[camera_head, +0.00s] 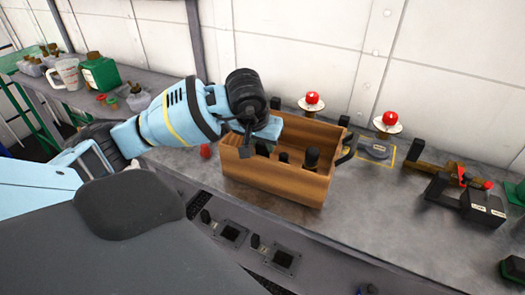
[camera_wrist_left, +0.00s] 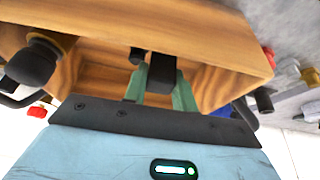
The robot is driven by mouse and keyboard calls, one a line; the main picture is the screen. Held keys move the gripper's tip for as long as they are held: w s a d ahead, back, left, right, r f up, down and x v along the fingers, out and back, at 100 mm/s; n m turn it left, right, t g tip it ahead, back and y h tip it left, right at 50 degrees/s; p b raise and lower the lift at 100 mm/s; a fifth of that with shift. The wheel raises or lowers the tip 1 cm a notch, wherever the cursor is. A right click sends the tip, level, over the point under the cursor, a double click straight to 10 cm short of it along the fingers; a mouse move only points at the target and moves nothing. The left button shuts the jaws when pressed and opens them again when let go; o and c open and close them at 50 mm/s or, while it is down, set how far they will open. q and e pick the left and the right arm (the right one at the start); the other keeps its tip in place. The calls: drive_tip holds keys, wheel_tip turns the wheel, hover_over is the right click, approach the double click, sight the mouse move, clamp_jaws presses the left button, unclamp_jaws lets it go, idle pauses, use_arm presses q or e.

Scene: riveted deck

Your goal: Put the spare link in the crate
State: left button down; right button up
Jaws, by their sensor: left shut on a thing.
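The wooden crate (camera_head: 277,180) stands on the grey bench, open at the top. My left gripper (camera_head: 258,140) is over the crate's left part, close to its rim, pointing down. In the left wrist view its green fingers (camera_wrist_left: 162,92) are shut on a dark blocky piece, which I take to be the spare link (camera_wrist_left: 163,72). It is over the crate's opening (camera_wrist_left: 225,50); whether it touches the crate's floor I cannot tell. The fingers partly hide it in the head view. My right gripper is not in view.
Dark-handled items (camera_head: 312,157) stand inside the crate, one with a brass collar (camera_wrist_left: 35,62). Red-topped buttons (camera_head: 312,98) are behind it. Dark fixtures (camera_head: 465,195) lie to the right. A green container (camera_head: 100,74) and a white jug (camera_head: 67,73) stand at the left.

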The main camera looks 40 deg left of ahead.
sight(262, 152)
use_arm(q)
drive_tip(key=shift+f, duration=1.55)
drive_tip(key=c, duration=1.1)
unclamp_jaws()
drive_tip(key=shift+r, duration=0.3)
drive_tip(key=v, duration=1.1)
drive_tip(key=shift+s+r, duration=0.2)
drive_tip(key=shift+r, duration=0.15)
drive_tip(key=shift+d+f, duration=0.1)
drive_tip(key=shift+d, duration=0.05)
